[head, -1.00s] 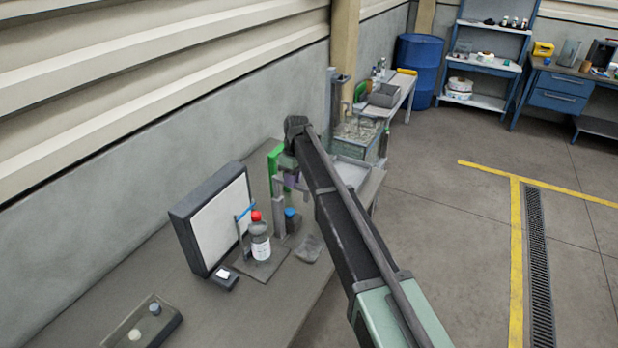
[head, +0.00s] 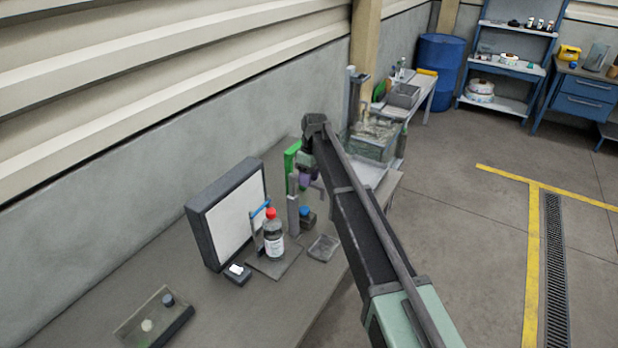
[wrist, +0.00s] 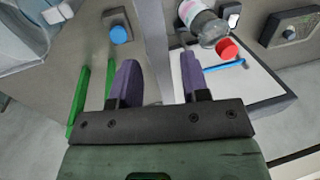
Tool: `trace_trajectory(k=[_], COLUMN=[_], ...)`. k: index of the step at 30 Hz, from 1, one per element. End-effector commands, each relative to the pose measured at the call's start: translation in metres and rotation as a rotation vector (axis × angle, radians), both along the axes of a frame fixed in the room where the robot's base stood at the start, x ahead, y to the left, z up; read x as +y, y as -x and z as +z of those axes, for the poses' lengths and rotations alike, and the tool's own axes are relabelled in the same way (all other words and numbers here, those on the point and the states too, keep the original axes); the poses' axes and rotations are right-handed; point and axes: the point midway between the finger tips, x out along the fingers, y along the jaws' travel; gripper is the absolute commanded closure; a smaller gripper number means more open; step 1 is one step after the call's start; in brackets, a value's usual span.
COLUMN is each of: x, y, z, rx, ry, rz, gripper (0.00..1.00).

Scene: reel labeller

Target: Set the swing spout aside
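My gripper (head: 309,182) has purple fingers pointing down over the bench, beside a grey upright post (head: 293,214). A thin grey arm (head: 319,190) shows close to the fingers in the head view; it may be the swing spout, but I cannot tell for certain. In the wrist view the fingers (wrist: 157,80) are spread apart. A grey bar (wrist: 152,40) runs into the gap between them, with room visible at its right side. Whether the bar lies between the fingertips or below them is unclear.
A red-capped bottle (head: 274,243) stands near a white panel (head: 238,218) and a blue bar (head: 260,208). The bench front is mostly clear.

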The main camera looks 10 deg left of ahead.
Motion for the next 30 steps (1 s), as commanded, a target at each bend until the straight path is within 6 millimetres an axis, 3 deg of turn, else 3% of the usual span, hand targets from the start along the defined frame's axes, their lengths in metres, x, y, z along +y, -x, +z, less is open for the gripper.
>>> trace_trajectory(k=[5, 8, 19, 30], x=[0.000, -0.001, -0.007, -0.009], y=[-0.001, -0.003, -0.017, -0.019], z=[0.005, 0.020, 0.104, 0.106], rx=[0.000, 0.000, 0.000, 0.000], ry=[0.000, 0.000, 0.000, 0.000], rz=[-0.001, -0.001, -0.001, 0.000], gripper=[0.58, 0.58, 0.58, 0.58])
